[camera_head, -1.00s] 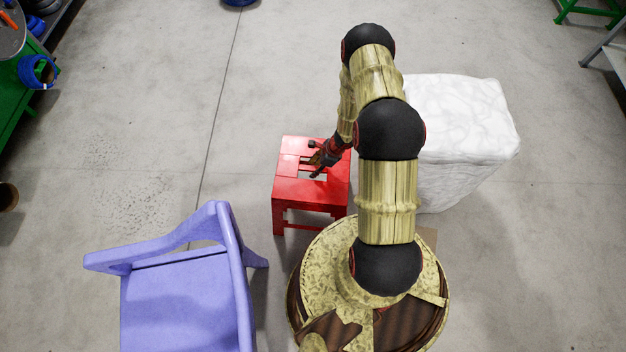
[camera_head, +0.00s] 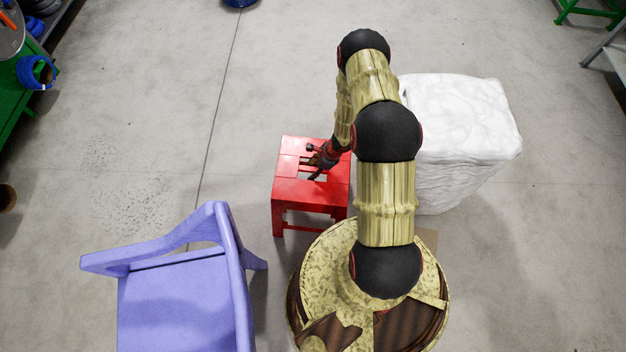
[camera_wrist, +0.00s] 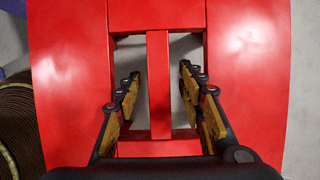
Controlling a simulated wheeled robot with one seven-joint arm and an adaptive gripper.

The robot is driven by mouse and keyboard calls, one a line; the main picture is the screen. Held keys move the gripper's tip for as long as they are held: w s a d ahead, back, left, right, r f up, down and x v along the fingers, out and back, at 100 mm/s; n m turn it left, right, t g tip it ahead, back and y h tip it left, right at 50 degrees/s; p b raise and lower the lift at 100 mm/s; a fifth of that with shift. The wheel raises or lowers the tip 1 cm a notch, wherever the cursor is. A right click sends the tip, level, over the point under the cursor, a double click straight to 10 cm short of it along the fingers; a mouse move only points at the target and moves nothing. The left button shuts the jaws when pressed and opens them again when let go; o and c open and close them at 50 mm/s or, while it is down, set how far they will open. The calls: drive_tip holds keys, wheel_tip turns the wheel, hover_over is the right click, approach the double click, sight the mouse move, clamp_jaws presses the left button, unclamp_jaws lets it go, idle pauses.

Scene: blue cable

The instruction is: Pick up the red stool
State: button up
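The red stool (camera_head: 300,192) stands upright on the floor in front of my base in the head view. Its seat has slots with a bar between them. In the wrist view the seat (camera_wrist: 75,95) fills most of the picture, and the central bar (camera_wrist: 159,85) runs between my fingers. My gripper (camera_head: 312,165) is at the seat's slots. In the wrist view my gripper (camera_wrist: 159,85) is open, with one finger on each side of the bar and a gap on both sides. The head view does not show clearly how deep the fingertips reach.
A purple chair (camera_head: 180,300) stands at the lower left, close to the stool. A white block (camera_head: 460,120) stands to the right behind my arm. A green bench (camera_head: 20,95) with a blue cable spool (camera_head: 36,72) is at the far left. Floor beyond the stool is clear.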

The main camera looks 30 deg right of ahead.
drive_tip(key=shift+f, duration=0.1)
idle(0.3)
clamp_jaws()
idle(0.4)
idle(0.7)
